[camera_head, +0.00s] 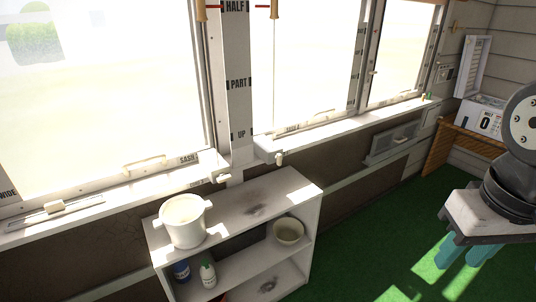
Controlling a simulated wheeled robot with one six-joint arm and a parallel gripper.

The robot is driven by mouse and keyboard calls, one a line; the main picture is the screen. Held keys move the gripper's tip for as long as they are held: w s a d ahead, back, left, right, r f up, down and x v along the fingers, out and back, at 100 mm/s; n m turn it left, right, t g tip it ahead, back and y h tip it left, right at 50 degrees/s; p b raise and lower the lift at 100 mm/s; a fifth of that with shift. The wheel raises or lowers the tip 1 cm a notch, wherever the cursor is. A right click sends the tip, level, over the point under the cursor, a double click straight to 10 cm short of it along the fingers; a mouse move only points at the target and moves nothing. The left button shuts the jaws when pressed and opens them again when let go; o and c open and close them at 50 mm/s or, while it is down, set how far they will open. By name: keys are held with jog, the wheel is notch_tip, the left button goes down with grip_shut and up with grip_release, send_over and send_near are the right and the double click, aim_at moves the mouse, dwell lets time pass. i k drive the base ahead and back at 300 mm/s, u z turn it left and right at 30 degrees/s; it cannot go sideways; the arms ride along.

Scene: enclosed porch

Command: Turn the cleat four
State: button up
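I cannot tell for certain which fitting is the cleat. A small pale fitting (280,158) sticks out below the sill at the foot of the striped post. A similar small one (222,178) sits lower left, by the left sill's end. The post (238,70) carries the labels HALF, PART and UP. A thin cord with a wooden toggle (275,9) hangs beside it, and another toggle (202,10) hangs to its left. My gripper (465,256) is at the far right, over the green floor, pointing down. Its teal fingers look apart and empty, well away from the post.
A white shelf unit (307,225) stands under the window, with a white pot (183,222) on top and a bowl (289,231) and bottles (208,274) inside. A white device (482,119) stands on a wooden bench at the back right. Green floor (365,265) is clear between shelf and gripper.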

aim_at(278, 156)
jog(key=u, duration=0.2)
jog(key=i, duration=1.25)
jog(key=z, duration=0.25)
